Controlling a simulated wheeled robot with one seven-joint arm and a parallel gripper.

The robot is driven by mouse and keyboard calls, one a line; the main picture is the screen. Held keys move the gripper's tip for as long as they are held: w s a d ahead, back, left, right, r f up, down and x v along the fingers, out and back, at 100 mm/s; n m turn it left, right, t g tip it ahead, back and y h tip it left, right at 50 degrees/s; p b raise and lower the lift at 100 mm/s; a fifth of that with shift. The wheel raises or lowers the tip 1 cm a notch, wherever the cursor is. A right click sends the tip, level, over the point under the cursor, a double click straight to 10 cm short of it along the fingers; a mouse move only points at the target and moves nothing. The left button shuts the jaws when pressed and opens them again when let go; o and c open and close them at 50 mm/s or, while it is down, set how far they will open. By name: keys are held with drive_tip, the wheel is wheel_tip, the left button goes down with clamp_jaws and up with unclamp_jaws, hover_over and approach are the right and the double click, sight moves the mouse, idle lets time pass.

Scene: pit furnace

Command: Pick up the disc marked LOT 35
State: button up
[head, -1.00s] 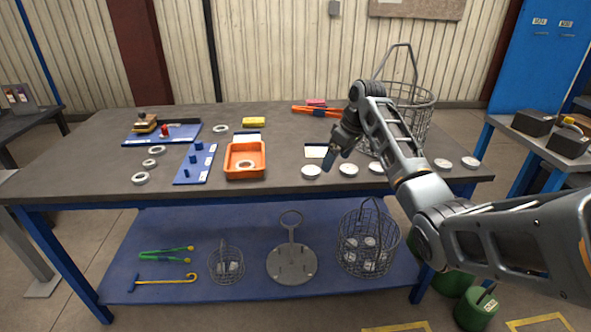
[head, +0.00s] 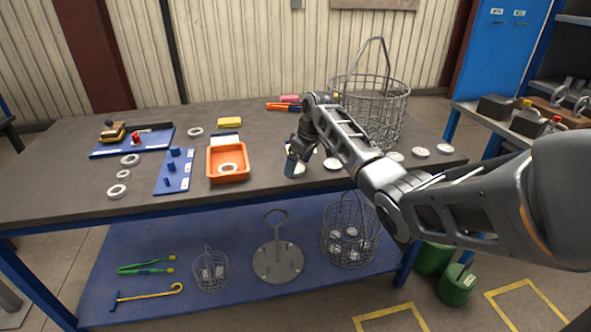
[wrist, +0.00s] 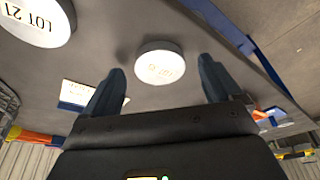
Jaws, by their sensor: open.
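My gripper (head: 290,168) is open and empty, pointing down over the front part of the table, at the left end of a row of white discs. In the wrist view a white disc (wrist: 160,62) lies on the table ahead of and between the open fingers (wrist: 160,75). Its upside-down lettering is too faint to read surely. In the head view this disc (head: 298,170) is partly hidden by the gripper. Another disc in the wrist view (wrist: 36,22) reads LOT 21. More discs (head: 420,152) lie to the right, their labels unreadable.
A wire basket (head: 385,105) stands behind the arm. An orange tray (head: 228,177) holding a ring is left of the gripper, beside a blue peg board (head: 173,184). A white card with a blue edge (wrist: 85,94) lies near the fingers in the wrist view.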

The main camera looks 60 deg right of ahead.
drive_tip(key=shift+w+f, duration=0.1)
drive_tip(key=shift+f, duration=0.25)
drive_tip(key=c, duration=1.4)
drive_tip(key=shift+r, duration=0.15)
